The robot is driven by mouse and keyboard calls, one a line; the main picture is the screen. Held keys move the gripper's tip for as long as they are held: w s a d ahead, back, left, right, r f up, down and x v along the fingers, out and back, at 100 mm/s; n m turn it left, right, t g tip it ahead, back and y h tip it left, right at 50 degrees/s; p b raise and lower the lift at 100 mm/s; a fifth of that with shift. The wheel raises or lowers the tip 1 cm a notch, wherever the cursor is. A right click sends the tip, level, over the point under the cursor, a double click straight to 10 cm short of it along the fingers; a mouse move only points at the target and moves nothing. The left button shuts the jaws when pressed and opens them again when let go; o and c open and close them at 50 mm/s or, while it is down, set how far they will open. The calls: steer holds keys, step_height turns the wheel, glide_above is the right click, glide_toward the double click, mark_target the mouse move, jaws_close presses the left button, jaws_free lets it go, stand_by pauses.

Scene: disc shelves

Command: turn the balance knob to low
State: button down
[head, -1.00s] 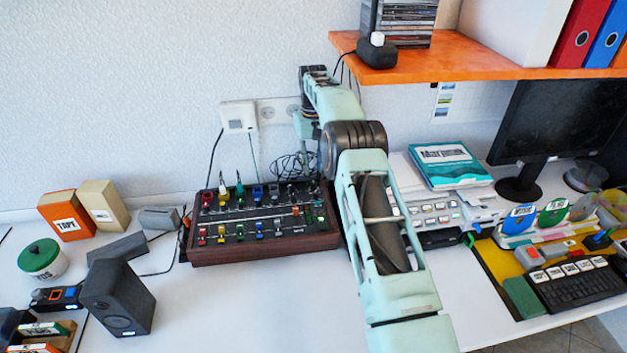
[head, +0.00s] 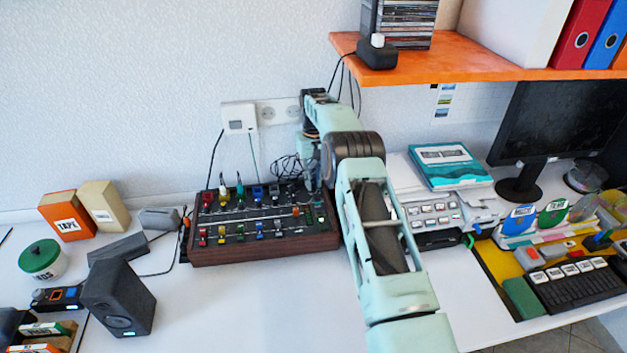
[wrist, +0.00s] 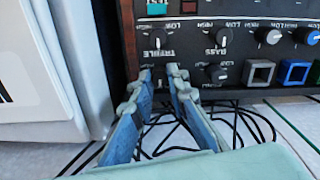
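The dark control panel with a wooden front (head: 265,255) stands on the desk, left of my arm. In the wrist view its knob face (wrist: 240,55) appears upside down, with TREBLE, BASS, LOW and HIGH lettering. I cannot read a balance label. Knobs show beside the TREBLE lettering (wrist: 158,41) and the BASS lettering (wrist: 221,40). My gripper (wrist: 162,75) is at the panel's edge, its fingertips apart on both sides of a dark, partly hidden spot below the TREBLE lettering. I cannot tell whether they touch a knob there. In the head view the gripper is largely hidden.
Loose black cables (wrist: 165,130) lie below the panel's edge in the wrist view. A white device (head: 440,212) stands close to the right of my arm. An orange shelf (head: 480,75) overhangs the back right. Desk space in front of the panel is clear.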

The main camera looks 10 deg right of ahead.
mark_target(313, 183)
steer(key=shift+n+b, duration=0.3)
steer(key=shift+n, duration=0.5)
steer(key=c, duration=2.2)
jaws_free()
steer(key=shift+o, duration=0.2)
steer(key=shift+r, duration=0.1)
step_height(313, 183, up, 12)
